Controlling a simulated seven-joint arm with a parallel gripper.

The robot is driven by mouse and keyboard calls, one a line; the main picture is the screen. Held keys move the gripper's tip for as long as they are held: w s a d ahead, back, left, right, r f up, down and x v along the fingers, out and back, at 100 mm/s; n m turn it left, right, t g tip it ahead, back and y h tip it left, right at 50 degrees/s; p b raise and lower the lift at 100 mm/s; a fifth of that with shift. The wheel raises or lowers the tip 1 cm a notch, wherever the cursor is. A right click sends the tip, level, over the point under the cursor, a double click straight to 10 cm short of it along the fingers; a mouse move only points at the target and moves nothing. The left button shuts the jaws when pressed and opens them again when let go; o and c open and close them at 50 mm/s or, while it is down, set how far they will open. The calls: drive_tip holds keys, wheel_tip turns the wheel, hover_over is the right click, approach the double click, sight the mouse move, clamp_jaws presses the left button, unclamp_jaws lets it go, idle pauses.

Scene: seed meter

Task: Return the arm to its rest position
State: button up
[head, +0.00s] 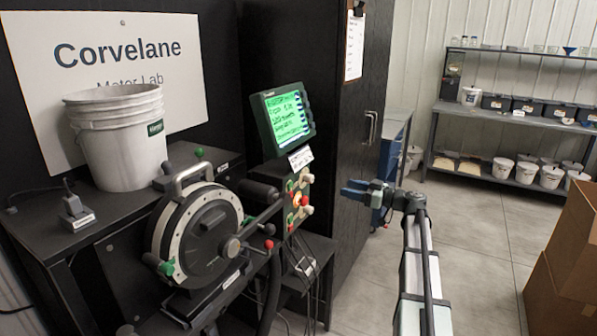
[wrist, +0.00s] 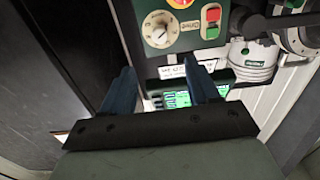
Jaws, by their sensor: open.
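My gripper (head: 347,190) is held out in the air right of the seed meter's control panel (head: 298,199), with its blue fingers toward the panel. It is apart from everything in the head view. In the wrist view my gripper (wrist: 162,72) shows two spread fingers with nothing between them. The seed meter (head: 200,235), a round black and grey unit with a handle, sits on the black bench to the left. The green-lit screen (head: 286,116) stands above the panel. The panel's dial (wrist: 160,29) and red and green buttons (wrist: 212,22) show upside down in the wrist view.
A white bucket stack (head: 120,135) stands on the bench at left. A tall black cabinet (head: 355,130) is behind my gripper. Cardboard boxes (head: 565,265) stand at the right edge. A shelf (head: 450,108) with tubs is at the back. The floor between is open.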

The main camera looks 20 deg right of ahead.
drive_tip(key=s+a+f+m+g+h, duration=0.1)
drive_tip(key=s+f+m+g+h, duration=0.35)
drive_tip(key=f, duration=0.75)
drive_tip(key=s+f+m+g+h, duration=0.2)
drive_tip(key=s+f+m, duration=0.45)
drive_tip(key=f, duration=0.55)
drive_tip(key=s+a+f+m+g+h, duration=0.1)
drive_tip(key=s+f+m+g+h, duration=0.3)
drive_tip(key=s+f, duration=0.55)
drive_tip(key=s+a+f+n+g, duration=0.2)
drive_tip(key=s+a+f, duration=0.6)
drive_tip(key=s, duration=0.4)
drive_tip(key=s+a+f+n+g+h, duration=0.1)
drive_tip(key=s+a+f+g, duration=0.3)
drive_tip(key=s+a+f, duration=0.4)
drive_tip(key=s+a+f+n+g+h, duration=0.1)
drive_tip(key=s+a+f+n+g, duration=0.1)
drive_tip(key=s+a+f, duration=0.6)
drive_tip(key=s+f+g, duration=0.1)
drive_tip(key=s+f, duration=0.3)
drive_tip(key=s, duration=0.3)
drive_tip(key=shift+s+f+n, duration=0.25)
drive_tip(key=shift+s+n, duration=0.15)
